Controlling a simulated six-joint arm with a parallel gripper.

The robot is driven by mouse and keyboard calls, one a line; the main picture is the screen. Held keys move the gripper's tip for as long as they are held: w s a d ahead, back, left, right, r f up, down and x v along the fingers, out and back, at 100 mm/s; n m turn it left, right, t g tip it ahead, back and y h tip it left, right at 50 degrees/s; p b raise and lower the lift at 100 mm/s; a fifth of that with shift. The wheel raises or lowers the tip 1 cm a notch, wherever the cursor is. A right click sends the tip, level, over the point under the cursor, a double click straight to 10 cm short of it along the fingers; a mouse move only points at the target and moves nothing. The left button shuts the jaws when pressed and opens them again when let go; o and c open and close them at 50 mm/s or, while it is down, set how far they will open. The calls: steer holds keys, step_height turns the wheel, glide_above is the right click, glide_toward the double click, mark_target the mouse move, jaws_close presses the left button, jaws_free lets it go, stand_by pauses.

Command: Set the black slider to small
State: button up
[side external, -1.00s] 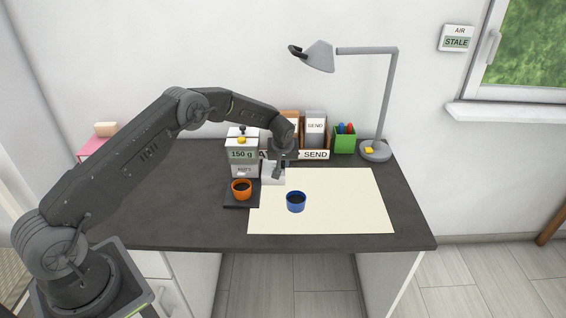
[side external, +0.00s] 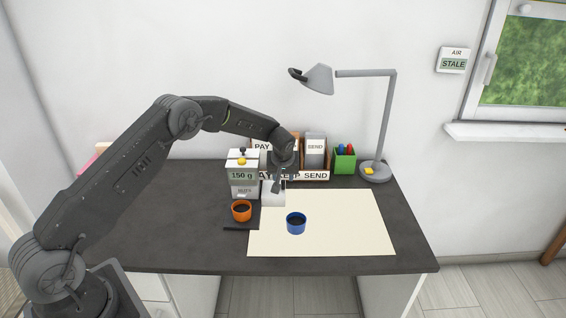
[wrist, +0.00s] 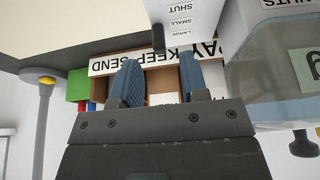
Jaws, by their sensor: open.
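The black slider (wrist: 158,40) shows in the wrist view on a white panel (wrist: 205,12) with upside-down labels SHUT, SMALL and LARGE. The slider sits beside the labels, about level with LARGE; its exact setting is hard to tell. My gripper (wrist: 160,75) is open, its two blue fingers apart and empty, with the slider in front of the gap and apparently clear of both. In the side view my gripper (side external: 277,184) points down just right of the dispenser (side external: 243,188), whose display reads 150 g. The slider is not distinguishable there.
An orange cup (side external: 241,211) stands at the dispenser's front. A blue cup (side external: 296,223) stands on the cream mat (side external: 350,225). Behind are a sorter labelled KEEP and SEND (side external: 316,175), a green pen holder (side external: 344,159) and a grey lamp (side external: 375,172).

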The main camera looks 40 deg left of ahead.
steer(key=v, duration=0.9)
steer(key=shift+r, duration=0.25)
steer(key=shift+s+d, duration=0.1)
steer(key=s+d+r+m+t+h, duration=0.1)
steer(key=s+d+r+m, duration=0.15)
steer(key=s+r, duration=0.55)
steer(key=s+d+r+m, duration=0.1)
steer(key=s+d+r, duration=0.3)
steer(key=s+r, duration=0.35)
steer(key=s+d+m+h, duration=0.1)
steer(key=s+d+m, duration=0.1)
steer(key=s, duration=0.9)
steer(key=s+d+r+m+t+h, duration=0.1)
steer(key=s+d+m, duration=0.2)
steer(key=s, duration=0.9)
steer(key=shift+d+r, duration=0.2)
steer(key=shift+d, duration=0.05)
steer(key=shift+w+m, duration=0.1)
steer(key=shift+m, duration=0.15)
steer(key=shift+c, duration=0.2)
